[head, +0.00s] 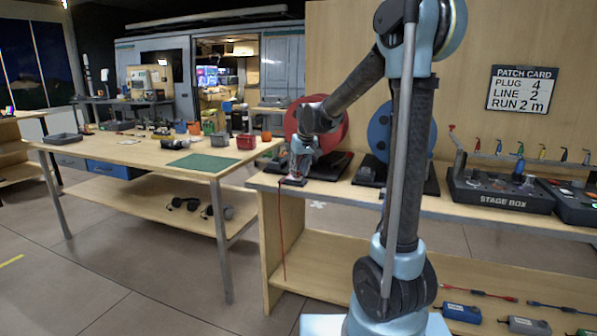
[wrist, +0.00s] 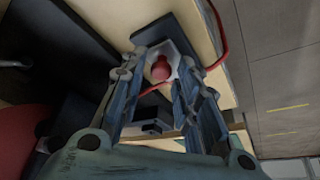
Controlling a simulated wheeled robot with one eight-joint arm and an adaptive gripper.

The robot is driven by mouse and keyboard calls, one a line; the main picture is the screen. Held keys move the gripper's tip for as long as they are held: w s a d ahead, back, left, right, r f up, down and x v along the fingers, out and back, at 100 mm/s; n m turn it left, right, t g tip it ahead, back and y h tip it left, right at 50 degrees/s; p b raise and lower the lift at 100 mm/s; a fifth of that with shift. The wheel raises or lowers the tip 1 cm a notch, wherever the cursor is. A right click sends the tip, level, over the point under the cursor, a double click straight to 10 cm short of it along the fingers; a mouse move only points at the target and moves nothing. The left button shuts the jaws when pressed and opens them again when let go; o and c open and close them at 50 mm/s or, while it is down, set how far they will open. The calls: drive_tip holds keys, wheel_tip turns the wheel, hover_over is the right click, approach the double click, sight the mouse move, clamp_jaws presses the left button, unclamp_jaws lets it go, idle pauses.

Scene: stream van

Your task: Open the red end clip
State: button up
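The red end clip (wrist: 161,69) shows in the wrist view as a rounded red piece on a pale block, set on a dark plate at the bench edge. My gripper (wrist: 162,60) is open, with one finger on each side of the clip and a gap between them. I cannot tell whether a finger touches the pale block. In the head view my gripper (head: 300,168) points down at the bench's front left corner and largely hides the clip. A red cable (head: 282,235) hangs from there over the edge; it also loops beside the clip in the wrist view (wrist: 219,35).
A red reel (head: 332,125) and a blue reel (head: 380,130) stand on the bench behind my arm. The stage box (head: 500,192) is to the right. A table with a green mat (head: 201,163) stands left, with floor between.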

idle(0.3)
drive_tip(key=v, duration=1.1)
drive_tip(key=shift+r, duration=0.4)
drive_tip(key=shift+s, duration=0.2)
drive_tip(key=s+d+f+m+g+h, duration=0.1)
drive_tip(key=s+d+f, duration=0.3)
drive_tip(key=s+d, duration=0.3)
drive_tip(key=s+d+f+m, duration=0.1)
drive_tip(key=s+d+f, duration=0.3)
drive_tip(key=s, duration=0.6)
drive_tip(key=s+d+f+m, duration=0.1)
drive_tip(key=s+d+f, duration=0.3)
drive_tip(key=s+f, duration=0.3)
drive_tip(key=s+d+f+m+g+h, duration=0.1)
drive_tip(key=s+d+f, duration=0.3)
drive_tip(key=s+f, duration=0.3)
drive_tip(key=s, duration=0.3)
drive_tip(key=shift+s+d+m, duration=0.15)
drive_tip(key=shift+s+m, duration=0.2)
drive_tip(key=shift+m, duration=0.05)
drive_tip(key=shift+w+f, duration=0.15)
drive_tip(key=shift+w, duration=0.3)
